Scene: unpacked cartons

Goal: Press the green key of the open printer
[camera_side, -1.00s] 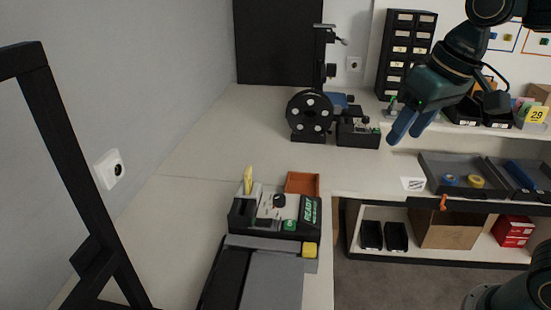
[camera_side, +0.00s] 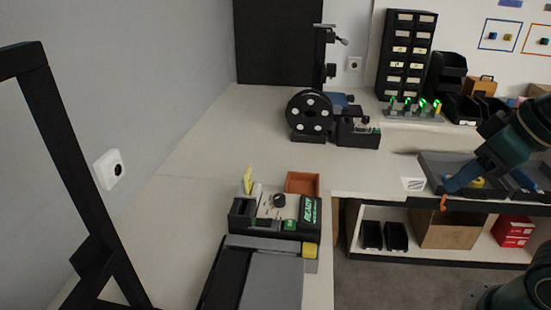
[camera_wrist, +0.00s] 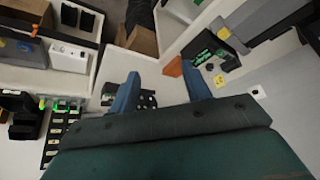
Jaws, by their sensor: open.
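A dark device with a lit screen reading READY (camera_side: 310,210) stands on the left bench in the side view; I take it for the printer. A green key (camera_side: 289,225) is on its front, left of the screen's lower end. The green-lit device (camera_wrist: 212,50) also shows at the upper right of the wrist view, but its key is too small to tell. My gripper (camera_side: 452,184) is far to the right of it, over the dark tray. Its two blue fingers are apart and empty (camera_wrist: 162,86), and nothing touches the key.
An orange-brown box (camera_side: 302,183) stands just behind the device. A black machine with a reel (camera_side: 310,115) stands further back. The dark tray (camera_side: 432,163) on the right bench holds coloured rolls. A row of green lights (camera_side: 415,106) is at the back. The bench between is largely clear.

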